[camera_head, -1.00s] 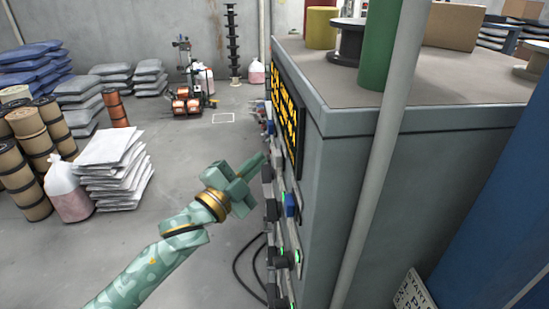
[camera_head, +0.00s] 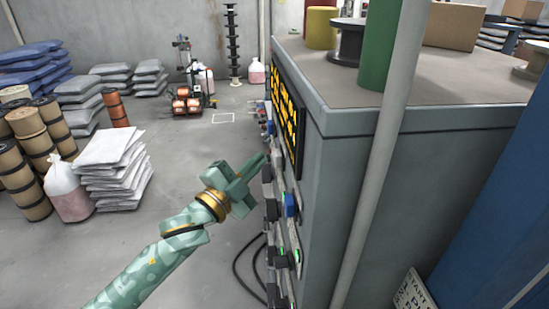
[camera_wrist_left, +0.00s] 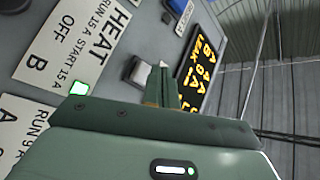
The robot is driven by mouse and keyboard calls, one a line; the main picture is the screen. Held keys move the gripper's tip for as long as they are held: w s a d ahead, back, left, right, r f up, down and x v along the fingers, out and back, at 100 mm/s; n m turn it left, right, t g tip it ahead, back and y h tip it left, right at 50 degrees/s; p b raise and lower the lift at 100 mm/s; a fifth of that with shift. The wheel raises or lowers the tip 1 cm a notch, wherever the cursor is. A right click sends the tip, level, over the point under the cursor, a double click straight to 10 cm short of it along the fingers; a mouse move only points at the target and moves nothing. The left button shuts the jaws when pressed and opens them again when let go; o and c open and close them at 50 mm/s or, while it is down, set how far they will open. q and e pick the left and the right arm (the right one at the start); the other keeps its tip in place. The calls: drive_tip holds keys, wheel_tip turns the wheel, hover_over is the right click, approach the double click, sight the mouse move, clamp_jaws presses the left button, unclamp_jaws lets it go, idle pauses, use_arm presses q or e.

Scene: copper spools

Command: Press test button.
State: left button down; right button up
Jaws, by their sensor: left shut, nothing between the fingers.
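My left gripper (camera_head: 260,161) reaches from the lower left to the front of the grey cabinet (camera_head: 345,150), fingers shut and empty. In the left wrist view its fingertips (camera_wrist_left: 161,70) are close to a grey block-shaped control with a pale face (camera_wrist_left: 136,72), partly behind the fingers. I cannot tell whether they touch it. No readable label marks a test button. Printed HEAT and OFF plates (camera_wrist_left: 85,35) and a green-lit square (camera_wrist_left: 80,88) are beside it. A blue control (camera_head: 291,205) is on the panel below the gripper. My right gripper is out of view.
An amber text display (camera_head: 287,115) is on the cabinet front above the controls. A pale post (camera_head: 385,140) stands before the cabinet's near side. Black cables (camera_head: 240,262) hang below the panel.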

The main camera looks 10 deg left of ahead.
use_arm(q)
drive_tip(key=shift+d, duration=0.15)
drive_tip(key=shift+w+d, duration=0.1)
drive_tip(key=shift+d, duration=0.2)
drive_tip(key=shift+w+d+p, duration=0.15)
drive_tip(key=shift+d+p, duration=0.2)
drive_tip(key=shift+d, duration=0.1)
idle(0.8)
drive_tip(key=shift+a, duration=0.1)
drive_tip(key=shift+s+a+p, duration=0.25)
drive_tip(key=shift+a+p, duration=0.05)
drive_tip(key=shift+a, duration=0.45)
drive_tip(key=a, duration=0.2)
drive_tip(key=s+a, duration=0.1)
drive_tip(key=a, duration=0.1)
drive_tip(key=shift+s+a+p, duration=0.2)
drive_tip(key=shift+a+p, duration=0.2)
